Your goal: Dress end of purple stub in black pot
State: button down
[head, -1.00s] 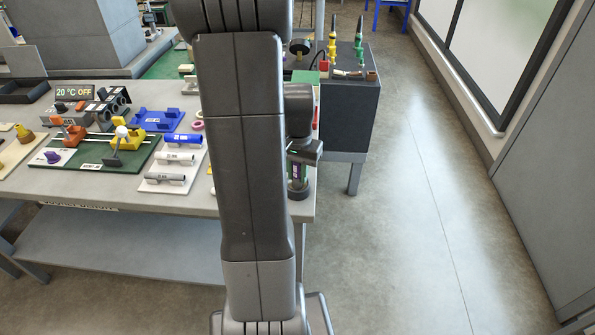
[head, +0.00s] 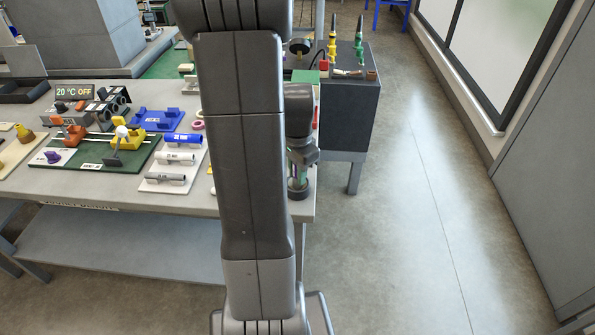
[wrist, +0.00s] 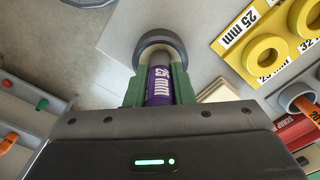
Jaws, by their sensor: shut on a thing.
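A purple stub (wrist: 160,86) with white "25 mm" lettering shows in the wrist view. My gripper (wrist: 160,76) is shut on it, with a green finger on each side. The stub's greyish far end reaches into the outline of the round black pot (wrist: 149,40); how deep it sits inside is hard to tell. In the head view the black pot (head: 299,194) stands near the table's right front corner, directly below my gripper (head: 298,172). The stub is hidden there behind the gripper.
The table's edge (head: 311,210) is close beside the pot. A yellow block with rings (wrist: 264,48) lies to the right in the wrist view. A white board with pipe pieces (head: 163,172) and a green board (head: 92,152) lie to the left. My arm covers the middle of the head view.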

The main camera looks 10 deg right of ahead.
jog(key=shift+r, duration=0.1)
jog(key=shift+r+p, duration=2.4)
jog(key=shift+r, duration=0.6)
